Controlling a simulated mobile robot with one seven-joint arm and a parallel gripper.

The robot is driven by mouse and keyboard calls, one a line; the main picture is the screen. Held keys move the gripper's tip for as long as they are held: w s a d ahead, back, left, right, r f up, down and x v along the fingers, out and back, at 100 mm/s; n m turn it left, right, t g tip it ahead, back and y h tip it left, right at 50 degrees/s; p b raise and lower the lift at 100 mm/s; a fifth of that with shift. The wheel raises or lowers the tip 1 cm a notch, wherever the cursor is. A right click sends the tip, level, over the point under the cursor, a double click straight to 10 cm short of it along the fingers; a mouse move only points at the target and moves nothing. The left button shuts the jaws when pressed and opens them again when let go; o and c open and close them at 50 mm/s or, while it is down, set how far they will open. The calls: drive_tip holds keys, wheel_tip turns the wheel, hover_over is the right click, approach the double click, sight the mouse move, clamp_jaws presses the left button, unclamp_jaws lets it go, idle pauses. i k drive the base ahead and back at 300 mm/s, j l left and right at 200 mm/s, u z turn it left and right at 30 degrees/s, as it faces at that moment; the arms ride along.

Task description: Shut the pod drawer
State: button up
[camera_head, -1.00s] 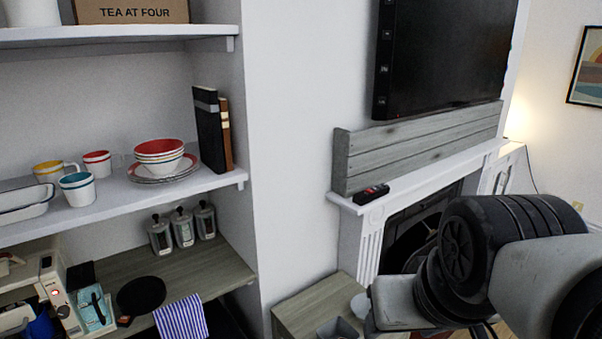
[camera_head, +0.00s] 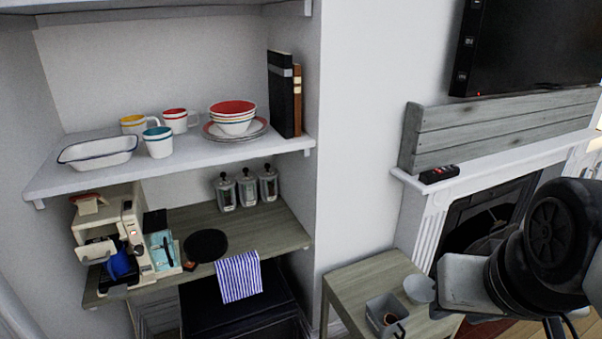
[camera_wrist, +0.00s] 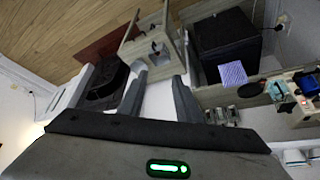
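A cream coffee machine (camera_head: 128,218) stands at the left end of the grey wood counter, with a dark blue item at its front. A light blue box with a pale, tray-like base (camera_head: 162,252) stands right beside it. I cannot make out for certain which part is the pod drawer, or how far out it is. The machine also shows small at the right edge of the wrist view (camera_wrist: 308,84). My gripper (camera_wrist: 158,76) is open and empty, its two fingers apart, well away from the machine. The head view shows only my arm at right, not the fingers.
The counter (camera_head: 270,228) also holds a black disc (camera_head: 206,245), a striped cloth (camera_head: 239,277) over its edge and several jars (camera_head: 247,187). A white shelf (camera_head: 205,155) with dishes hangs above. A low table (camera_head: 350,280) and the fireplace mantel (camera_head: 480,170) lie between arm and counter.

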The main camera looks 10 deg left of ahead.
sight(107, 246)
drive_tip(key=u, duration=2.05)
drive_tip(key=j+u, duration=0.15)
drive_tip(key=j, duration=0.2)
drive_tip(key=i+j+u, duration=0.1)
drive_tip(key=j, duration=0.25)
